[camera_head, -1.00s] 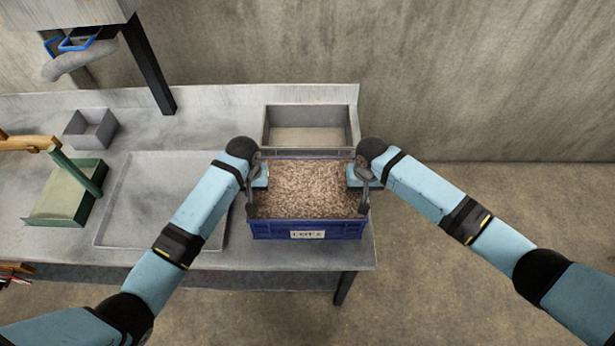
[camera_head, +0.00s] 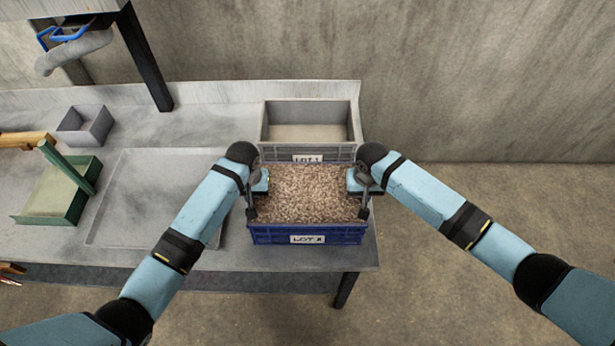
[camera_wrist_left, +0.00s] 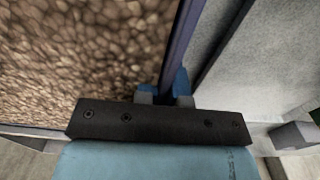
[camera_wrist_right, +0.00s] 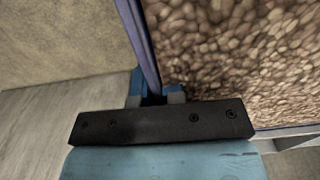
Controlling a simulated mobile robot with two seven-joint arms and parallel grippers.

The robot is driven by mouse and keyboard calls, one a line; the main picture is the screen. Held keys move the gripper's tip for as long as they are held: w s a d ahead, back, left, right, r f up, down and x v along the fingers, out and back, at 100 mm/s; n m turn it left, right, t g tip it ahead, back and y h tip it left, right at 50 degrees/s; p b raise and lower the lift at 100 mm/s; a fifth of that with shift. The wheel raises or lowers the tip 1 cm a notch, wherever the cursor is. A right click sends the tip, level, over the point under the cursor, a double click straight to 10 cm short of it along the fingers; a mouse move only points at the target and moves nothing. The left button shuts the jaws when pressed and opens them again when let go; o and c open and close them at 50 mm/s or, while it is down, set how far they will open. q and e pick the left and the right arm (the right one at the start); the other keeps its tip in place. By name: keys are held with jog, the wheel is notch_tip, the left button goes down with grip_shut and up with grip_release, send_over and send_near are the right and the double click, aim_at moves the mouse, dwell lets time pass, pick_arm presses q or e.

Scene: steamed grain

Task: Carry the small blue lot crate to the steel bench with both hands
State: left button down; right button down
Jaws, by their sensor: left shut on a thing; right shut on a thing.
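The small blue lot crate (camera_head: 275,236), labelled as a lot and full of brown grain (camera_head: 310,190), is level over the right end of the steel bench (camera_head: 215,255). I cannot tell whether its base touches the bench top. My left gripper (camera_head: 262,182) is shut on the crate's left wall; its fingers (camera_wrist_left: 165,92) straddle the rim in the left wrist view. My right gripper (camera_head: 355,182) is shut on the right wall; its fingers (camera_wrist_right: 154,90) straddle that rim in the right wrist view. The crate's base is hidden.
A grey crate (camera_head: 355,125) labelled LOT 1 stands right behind the blue crate. A dark post (camera_head: 145,60) rises at the back left.

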pick_arm(q)
jog(key=shift+w+f, duration=0.15)
pick_arm(e)
jog(key=shift+w+f, duration=0.15)
pick_arm(q)
jog(key=c, duration=1.5)
grip_release()
jog(key=shift+f, duration=0.1)
pick_arm(e)
jog(key=c, duration=1.5)
grip_release()
jog(key=shift+f, duration=0.1)
pick_arm(q)
jog(key=shift+o, duration=1.4)
jog(key=shift+s, duration=0.3)
pick_arm(e)
jog(key=shift+o, duration=1.4)
jog(key=shift+s, duration=0.3)
pick_arm(q)
jog(key=shift+w+r, duration=0.1)
jog(key=shift+r, duration=0.2)
pick_arm(e)
jog(key=shift+w, duration=0.1)
pick_arm(q)
notch_tip(320, 180, up, 10)
jog(key=shift+r, duration=0.8)
pick_arm(e)
jog(key=shift+r, duration=0.2)
notch_tip(320, 180, up, 12)
jog(key=shift+f, duration=0.1)
